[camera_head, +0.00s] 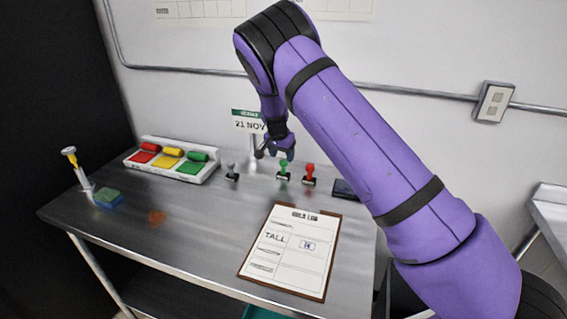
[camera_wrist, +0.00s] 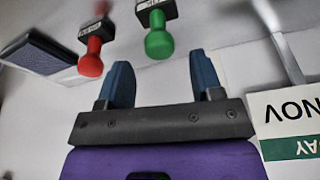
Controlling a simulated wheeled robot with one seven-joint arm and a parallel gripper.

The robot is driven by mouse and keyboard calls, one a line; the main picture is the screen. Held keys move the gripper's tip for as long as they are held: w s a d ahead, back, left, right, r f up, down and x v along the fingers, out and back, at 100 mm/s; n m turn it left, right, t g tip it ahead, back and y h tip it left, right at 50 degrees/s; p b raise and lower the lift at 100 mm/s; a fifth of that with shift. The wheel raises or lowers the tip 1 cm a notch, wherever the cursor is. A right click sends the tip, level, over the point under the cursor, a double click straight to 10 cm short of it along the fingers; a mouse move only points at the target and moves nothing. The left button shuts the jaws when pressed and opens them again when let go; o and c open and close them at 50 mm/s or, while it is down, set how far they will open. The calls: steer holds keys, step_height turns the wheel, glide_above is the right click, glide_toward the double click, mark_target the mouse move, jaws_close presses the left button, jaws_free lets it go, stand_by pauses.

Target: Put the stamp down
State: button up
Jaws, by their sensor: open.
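Three stamps stand upright on the steel table in the head view: a green-handled stamp (camera_head: 283,168), a red-handled stamp (camera_head: 309,172) and a grey-handled one (camera_head: 232,170). My gripper (camera_head: 275,152) is above and close to the green-handled stamp. In the wrist view my gripper (camera_wrist: 162,82) is open with nothing between its blue fingers. The green handle (camera_wrist: 159,38) shows just beyond the gap, apart from both fingers. The red-handled stamp (camera_wrist: 91,60) is to its left there. The grey-handled stamp is out of the wrist view.
A clipboard (camera_head: 276,276) with a marked form lies at the front of the table (camera_head: 190,235). A dark pad (camera_head: 344,188) is right of the stamps. The left front is mostly clear.

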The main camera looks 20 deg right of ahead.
steer(key=v, duration=0.6)
steer(key=shift+r, duration=0.3)
steer(key=s+d+r+n+y, duration=0.2)
steer(key=s+d+r, duration=0.2)
steer(key=s+r, duration=0.7)
steer(key=s+d+r+n+y, duration=0.1)
steer(key=s+d+r+y, duration=0.15)
steer(key=s+r, duration=0.9)
steer(key=s+d+r+n+t+h, duration=0.1)
steer(key=s+r+n, duration=0.1)
steer(key=s, duration=1.1)
steer(key=s+d+r+n+t+h, duration=0.1)
steer(key=s+n, duration=0.2)
steer(key=s, duration=1.1)
steer(key=shift+s+r+n+t, duration=0.3)
steer(key=shift+r+n+t, duration=0.05)
steer(key=shift+n+t, duration=0.05)
steer(key=shift+d, duration=0.1)
steer(key=shift+c, duration=0.4)
